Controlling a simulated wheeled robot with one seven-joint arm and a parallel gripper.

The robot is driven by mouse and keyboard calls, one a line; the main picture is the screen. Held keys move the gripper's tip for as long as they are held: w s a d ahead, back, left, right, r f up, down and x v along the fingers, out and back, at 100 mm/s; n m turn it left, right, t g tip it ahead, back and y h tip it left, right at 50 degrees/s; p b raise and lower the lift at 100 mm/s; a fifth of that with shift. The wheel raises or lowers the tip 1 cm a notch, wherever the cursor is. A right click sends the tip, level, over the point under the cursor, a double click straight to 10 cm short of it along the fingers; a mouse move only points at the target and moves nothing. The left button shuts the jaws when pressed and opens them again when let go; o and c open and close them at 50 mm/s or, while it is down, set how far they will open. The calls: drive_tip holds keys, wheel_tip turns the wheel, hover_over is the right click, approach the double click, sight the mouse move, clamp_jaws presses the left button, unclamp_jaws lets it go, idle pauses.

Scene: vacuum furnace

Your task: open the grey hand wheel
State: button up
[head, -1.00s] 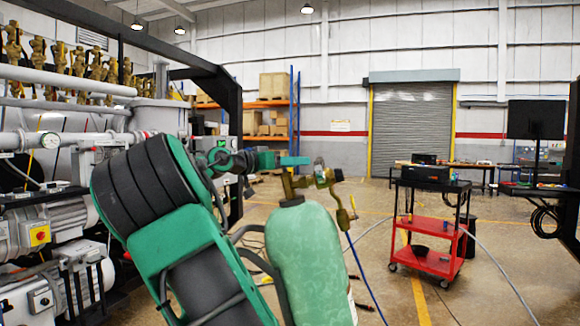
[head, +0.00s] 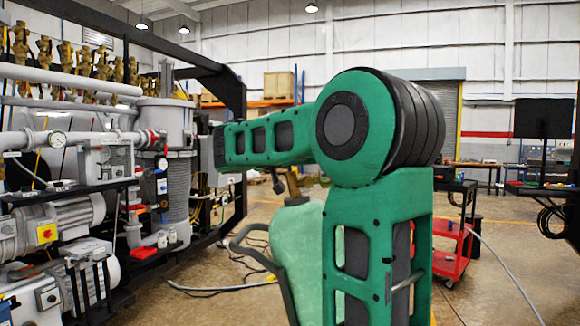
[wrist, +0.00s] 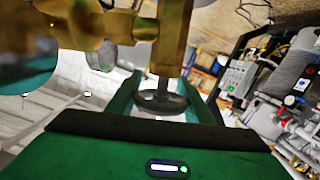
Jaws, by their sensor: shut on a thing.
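In the wrist view the grey hand wheel (wrist: 162,102) sits on the end of a brass valve (wrist: 171,40). My gripper (wrist: 161,82) has its two green fingers on either side of the wheel and is shut on it. In the head view my gripper and the wheel are hidden behind my own arm. The pale green gas cylinder (head: 300,262) stands upright behind my arm, partly covered. A small piece of its brass valve (head: 293,184) shows above its top.
The vacuum furnace pumps (head: 50,235) and pipework stand at left under a black frame. A red cart (head: 452,252) is at right behind my arm, near a dark monitor (head: 539,118). Hoses and cables (head: 225,287) lie on the floor.

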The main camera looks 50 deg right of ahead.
drive_tip(key=shift+w+a+n+t+y, duration=0.25)
drive_tip(key=shift+n+t+y, duration=0.15)
drive_tip(key=shift+n+t, duration=0.15)
drive_tip(key=o, duration=1)
drive_tip(key=shift+d+f, duration=0.1)
drive_tip(key=shift+o, duration=0.2)
drive_tip(key=v, duration=1)
drive_tip(key=shift+a, duration=0.3)
drive_tip(key=shift+a, duration=0.1)
